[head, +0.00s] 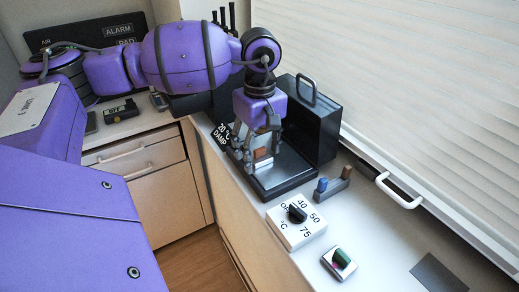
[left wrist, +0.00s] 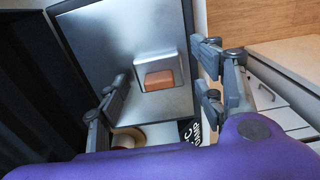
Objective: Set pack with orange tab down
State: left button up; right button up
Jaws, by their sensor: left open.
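The pack is a small pale block (head: 262,164) with an orange-brown tab (head: 262,154). It lies on the grey metallic floor of an open black case (head: 290,181). In the left wrist view the tab (left wrist: 159,80) sits on the front of the silvery pack (left wrist: 154,59). My left gripper (head: 257,150) points down over the case, just above the pack. Its fingers (left wrist: 160,82) are spread to either side of the pack, with visible gaps. The fingers partly cover the pack in the head view. My right gripper is not in view.
The black case's raised back with handle (head: 318,130) stands against the window side.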

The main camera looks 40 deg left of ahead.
aim_at(260, 148)
pick_arm(q)
notch_tip(260, 148, up, 12)
dwell(0.4)
jog(key=shift+r, duration=0.1)
dwell(1.0)
